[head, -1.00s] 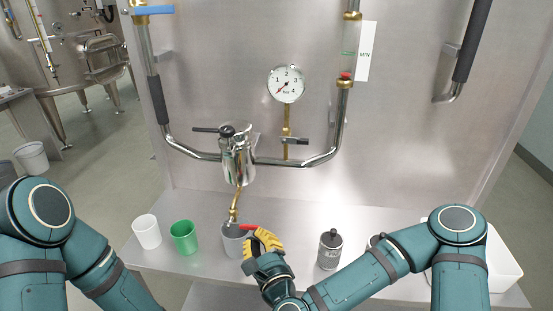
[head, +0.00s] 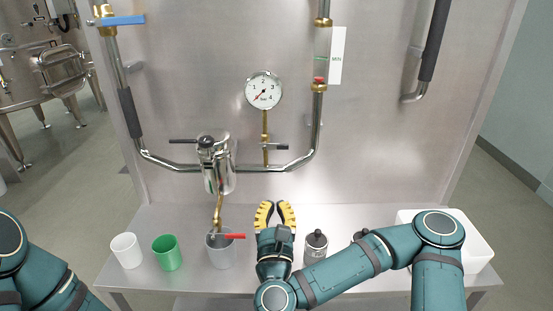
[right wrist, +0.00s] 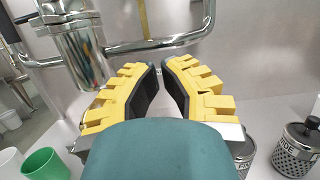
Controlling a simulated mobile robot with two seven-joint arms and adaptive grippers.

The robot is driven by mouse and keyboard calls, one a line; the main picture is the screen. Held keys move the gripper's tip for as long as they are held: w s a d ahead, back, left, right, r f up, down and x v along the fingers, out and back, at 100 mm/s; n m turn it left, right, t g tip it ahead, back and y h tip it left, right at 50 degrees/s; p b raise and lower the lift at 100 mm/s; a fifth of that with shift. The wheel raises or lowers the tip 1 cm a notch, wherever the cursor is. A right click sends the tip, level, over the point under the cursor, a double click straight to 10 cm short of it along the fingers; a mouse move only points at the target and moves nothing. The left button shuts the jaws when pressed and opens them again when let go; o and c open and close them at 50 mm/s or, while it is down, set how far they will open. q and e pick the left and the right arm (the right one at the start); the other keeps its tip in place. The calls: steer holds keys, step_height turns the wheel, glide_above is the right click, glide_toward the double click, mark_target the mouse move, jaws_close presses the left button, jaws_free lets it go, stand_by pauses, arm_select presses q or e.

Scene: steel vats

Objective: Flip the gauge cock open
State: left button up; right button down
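The gauge cock (head: 275,146) is a small fitting with a dark lever lying sideways to the right, on the brass stem (head: 265,122) below the round pressure gauge (head: 264,90). The brass stem also shows at the top of the right wrist view (right wrist: 144,18); the lever cannot be made out there. My right gripper (head: 275,207) points up toward the panel, below the cock and apart from it. Its yellow fingers are apart with nothing between them, as the right wrist view shows too (right wrist: 160,75). My left gripper is out of view.
A steel pipe (head: 290,164) runs below the cock. A steel body (head: 216,165) with a brass spout and red lever (head: 234,237) hangs over a grey cup (head: 221,254). White (head: 126,251) and green (head: 166,254) cups stand left; a dark-capped canister (head: 316,245) stands right.

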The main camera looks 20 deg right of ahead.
mark_target(274, 147)
steer(key=w+d+r+p, duration=0.1)
steer(key=w+r, duration=0.1)
steer(key=w, duration=0.1)
steer(key=w+d+r+p, duration=0.1)
steer(key=w+p, duration=0.1)
steer(key=w, duration=0.1)
steer(key=w+d+r+p, duration=0.1)
steer(key=w+r+p, duration=0.1)
steer(key=w, duration=0.1)
steer(key=shift+r, duration=0.75)
steer(key=shift+a, duration=0.1)
steer(key=shift+w, duration=0.1)
